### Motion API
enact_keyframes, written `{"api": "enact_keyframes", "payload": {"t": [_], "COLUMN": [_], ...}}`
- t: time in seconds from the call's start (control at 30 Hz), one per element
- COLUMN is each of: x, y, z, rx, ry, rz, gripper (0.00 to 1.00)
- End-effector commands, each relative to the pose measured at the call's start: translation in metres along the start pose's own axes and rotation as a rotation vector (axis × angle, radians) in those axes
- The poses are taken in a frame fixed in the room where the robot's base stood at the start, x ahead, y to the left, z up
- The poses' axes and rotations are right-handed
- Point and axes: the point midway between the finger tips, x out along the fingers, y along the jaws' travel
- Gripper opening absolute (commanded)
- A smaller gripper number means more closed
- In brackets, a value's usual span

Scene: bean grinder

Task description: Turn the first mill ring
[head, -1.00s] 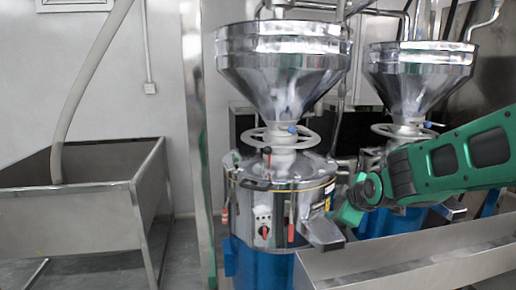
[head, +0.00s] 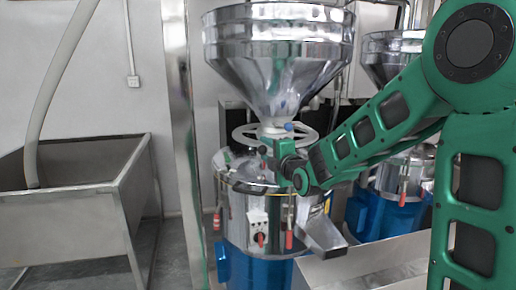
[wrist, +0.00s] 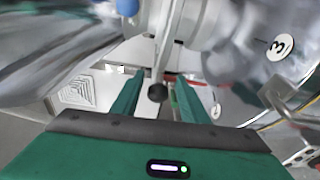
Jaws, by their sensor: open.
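The first mill ring (head: 238,137) is a pale handwheel around the neck under the large steel hopper (head: 278,50) of the nearer mill. A blue knob (head: 289,127) shows at the ring; a blue knob also shows at the top of the wrist view (wrist: 127,6). My gripper (head: 268,154) is at the front of the ring, over the mill's lid. In the wrist view my gripper (wrist: 158,84) is open, its two green fingers on either side of a black ball knob (wrist: 157,92) on a pale rod. My arm hides part of the ring's right front. Contact cannot be told.
The steel mill body (head: 240,205) has red-handled clamps and a spout (head: 322,236) at its right. A second mill hopper (head: 388,55) stands behind my arm. A steel trough (head: 365,268) is at lower right, a large steel bin (head: 70,225) at left, and a steel post (head: 183,150) between.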

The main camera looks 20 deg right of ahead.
Motion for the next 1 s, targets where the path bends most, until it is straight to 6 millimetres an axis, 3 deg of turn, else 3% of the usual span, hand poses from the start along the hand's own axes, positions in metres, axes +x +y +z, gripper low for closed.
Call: {"api": "enact_keyframes", "payload": {"t": [0.1,0.33,0.77,0.8,0.97,1.0], "x": [0.022,0.052,0.062,0.062,0.062,0.062], "y": [-0.001,0.0,0.0,0.0,0.0,-0.001], "z": [-0.001,-0.001,-0.001,-0.001,-0.001,-0.001], "rx": [0.0,0.0,0.001,0.001,0.001,0.001], "ry": [0.001,0.0,0.0,0.0,0.0,0.0], "rz": [-0.001,-0.001,-0.001,-0.001,-0.002,-0.002], "gripper": [0.41,0.41,0.41,0.38,0.0,0.0]}}
